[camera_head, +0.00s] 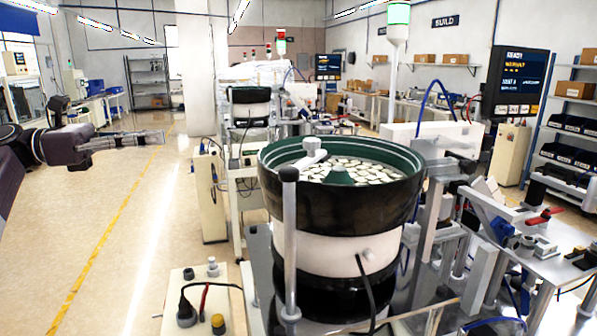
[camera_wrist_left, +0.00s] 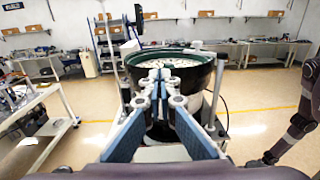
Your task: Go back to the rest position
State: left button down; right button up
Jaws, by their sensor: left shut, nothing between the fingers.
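My left gripper (camera_head: 162,136) reaches in from the left edge of the head view, above open floor and well to the left of the bowl feeder. Its fingers point to the right and are together, with nothing held. In the left wrist view my left gripper (camera_wrist_left: 154,76) has its two blue-grey fingers converging at the tips. Beyond them is the green-lined bowl feeder (camera_wrist_left: 200,82). In the head view the bowl feeder (camera_head: 335,215) is black outside and holds many pale flat parts. My right gripper is in neither view.
A control box (camera_head: 205,315) with a black plug and knobs stands in front of the bowl feeder. A metal workbench (camera_head: 550,250) with fixtures is to its right. A second feeder (camera_head: 249,108) stands farther back. The floor (camera_head: 110,240) at left is clear, with a yellow line.

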pick_arm(q)
jog(key=w+d+f+n+t+y, duration=0.1)
jog(key=w+d+f+n+t, duration=1)
jog(key=n, duration=0.5)
jog(key=s+a+f+n+t+y, duration=0.25)
jog(key=f+n+y, duration=0.45)
jog(key=f+n, duration=0.35)
jog(key=s+a+f+n+t+y, duration=0.15)
jog(key=s+f+n+y, duration=0.25)
jog(key=f+n+y, duration=0.55)
jog(key=s+a+f+n+g, duration=0.2)
jog(key=s+f+n+g, duration=0.6)
jog(key=s+f, duration=1.05)
jog(key=s+d+f+n+g, duration=0.1)
jog(key=s+f+n+g, duration=0.25)
jog(key=s, duration=0.95)
jog(key=s+d+f+n+g, duration=0.15)
jog(key=s+f+g, duration=0.25)
jog(key=s, duration=0.8)
notch_tip(320, 180, down, 28)
jog(key=s+g, duration=0.1)
jog(key=s, duration=0.1)
jog(key=s+a+f+g, duration=0.1)
jog(key=s+a+f, duration=0.2)
jog(key=s+f, duration=1.2)
jog(key=shift+s, duration=0.9)
